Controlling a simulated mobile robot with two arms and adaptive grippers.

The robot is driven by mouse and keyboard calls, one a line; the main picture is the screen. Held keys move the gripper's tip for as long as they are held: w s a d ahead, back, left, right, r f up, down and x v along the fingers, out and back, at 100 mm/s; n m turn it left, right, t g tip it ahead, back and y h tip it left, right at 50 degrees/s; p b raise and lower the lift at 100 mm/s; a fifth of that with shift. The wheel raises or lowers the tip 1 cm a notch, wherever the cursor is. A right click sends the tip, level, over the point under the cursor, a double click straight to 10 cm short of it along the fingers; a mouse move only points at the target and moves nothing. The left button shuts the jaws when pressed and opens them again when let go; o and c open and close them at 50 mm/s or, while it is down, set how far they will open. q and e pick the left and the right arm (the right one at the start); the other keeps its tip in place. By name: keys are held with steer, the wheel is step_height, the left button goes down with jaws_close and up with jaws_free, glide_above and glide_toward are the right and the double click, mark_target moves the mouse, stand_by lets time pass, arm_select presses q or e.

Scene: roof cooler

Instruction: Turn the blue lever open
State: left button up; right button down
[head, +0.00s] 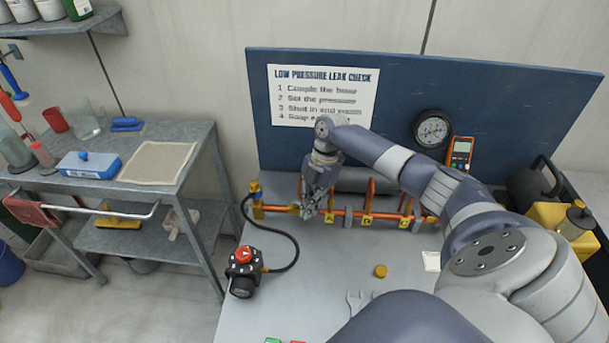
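My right gripper (308,212) reaches over the bench to the orange pipe (385,216). Its fingers point down at the pipe's left part, overlapping it in the head view. I cannot tell whether they touch anything or how far apart they are. A brass-coloured fitting (257,203) stands at the pipe's left end. Several yellow tags (367,219) sit along the pipe to the right of the gripper. My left gripper is not in view.
A black regulator with a red knob (243,255) stands at the bench's left, with a black hose (294,244). A yellow cap (380,271) and a wrench (357,302) lie in front. A blue back panel (530,105) carries a gauge (432,129). A grey side table (200,140) stands left.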

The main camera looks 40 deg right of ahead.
steer(key=shift+d, duration=0.5)
steer(key=shift+w, duration=0.1)
stand_by(0.4)
